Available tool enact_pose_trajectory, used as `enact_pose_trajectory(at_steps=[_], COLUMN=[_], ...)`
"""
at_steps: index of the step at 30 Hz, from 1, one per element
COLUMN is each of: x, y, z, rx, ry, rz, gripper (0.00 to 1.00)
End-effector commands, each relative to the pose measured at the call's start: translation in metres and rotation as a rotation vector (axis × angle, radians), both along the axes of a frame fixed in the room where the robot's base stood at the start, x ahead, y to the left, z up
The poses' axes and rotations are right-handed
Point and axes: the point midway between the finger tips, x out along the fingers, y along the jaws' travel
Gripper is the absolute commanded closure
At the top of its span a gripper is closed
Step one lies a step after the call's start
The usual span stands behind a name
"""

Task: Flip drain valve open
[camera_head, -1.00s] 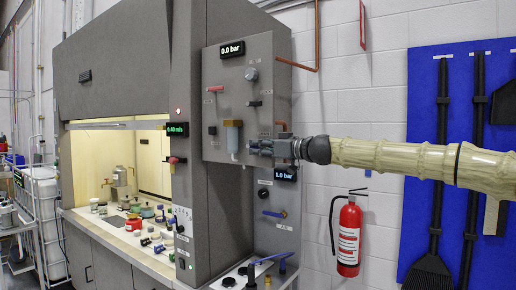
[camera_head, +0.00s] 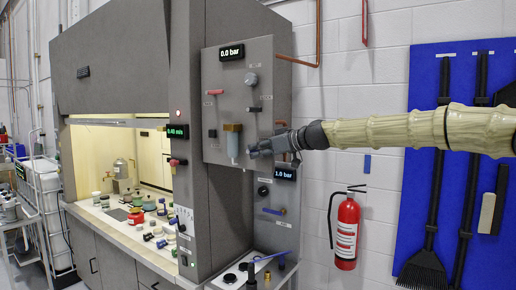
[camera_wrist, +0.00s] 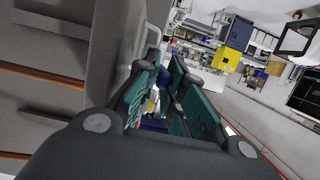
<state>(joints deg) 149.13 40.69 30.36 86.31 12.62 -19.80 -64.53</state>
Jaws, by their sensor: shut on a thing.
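The grey valve panel (camera_head: 222,115) hangs on the right side of the fume hood and shows 0.0 bar. A clear filter bowl (camera_head: 232,142) hangs low on it. My gripper (camera_head: 253,151) is at the panel's lower right, just right of the bowl. Its fingers are shut on a small part there, taken to be the drain valve handle, which they hide in the head view. In the wrist view, the teal finger pads (camera_wrist: 163,103) are close together, with a dark blue bit between them. The handle's angle cannot be made out.
A red handle (camera_head: 215,92) and a gauge (camera_head: 251,79) sit higher on the panel. A fire extinguisher (camera_head: 347,232) hangs on the wall below my arm. The hood's worktop holds several small vessels.

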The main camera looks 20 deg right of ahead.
Motion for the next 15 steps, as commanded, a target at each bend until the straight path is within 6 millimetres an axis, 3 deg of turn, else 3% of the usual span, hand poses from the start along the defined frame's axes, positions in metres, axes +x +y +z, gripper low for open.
enact_pose_trajectory(at_steps=[7, 8, 9, 15], x=[-0.0002, -0.0002, -0.0002, -0.0001], y=[-0.0004, -0.0005, -0.0006, -0.0009], z=[-0.0008, -0.0008, -0.0008, -0.0004], rx=[0.000, 0.000, 0.000, 0.000], ry=[0.000, 0.000, 0.000, -0.001], rz=[0.000, 0.000, 0.000, -0.001], gripper=[1.00, 0.84, 0.80, 0.80])
